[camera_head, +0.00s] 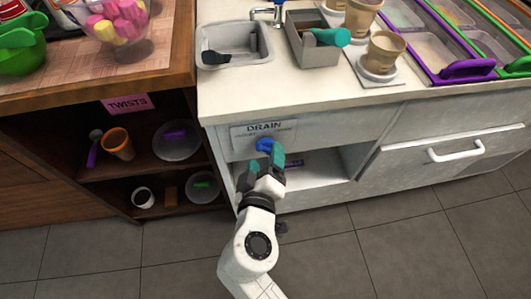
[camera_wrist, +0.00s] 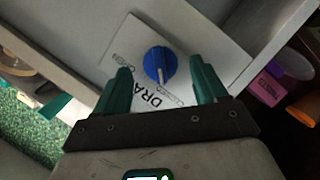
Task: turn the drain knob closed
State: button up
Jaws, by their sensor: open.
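The blue drain knob (camera_head: 265,144) sits on a white plate marked DRAIN (camera_head: 262,128) on the front of the white counter. In the wrist view the round knob (camera_wrist: 160,65) shows a light pointer line on its face, running up and down in the picture, with small labels on both sides of the plate. My gripper (camera_head: 266,160) is right in front of the knob. In the wrist view its green fingers (camera_wrist: 160,85) are open, one on each side of the knob, with visible gaps. I cannot tell if they reach its depth.
A sink (camera_head: 235,45) with dark items is above on the counter. An open shelf (camera_head: 320,168) lies below the knob. A drawer handle (camera_head: 456,152) is to the right. A wooden cabinet (camera_head: 120,95) with cups and plates stands at left.

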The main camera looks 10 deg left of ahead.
jog(key=v, duration=0.8)
jog(key=shift+s, duration=0.3)
jog(key=shift+r, duration=0.1)
jog(key=d+f+m+g+h, duration=0.2)
jog(key=d+f+m+g, duration=0.15)
jog(key=d, duration=0.55)
jog(key=d+f+m+g+h, duration=0.2)
jog(key=d+f, duration=0.2)
jog(key=d, duration=0.5)
jog(key=s+d+f+m+g+y, duration=0.1)
jog(key=s+d+f+m+g, duration=0.1)
jog(key=s+d+f+g, duration=0.3)
jog(key=s+d+f+m+g+y, duration=0.2)
jog(key=s+d+g, duration=0.1)
jog(key=s+d, duration=0.5)
notch_tip(320, 180, up, 14)
jog(key=s+y+p, duration=0.1)
jog(key=s+p, duration=0.1)
jog(key=p, duration=1.2)
jog(key=shift+s, duration=0.2)
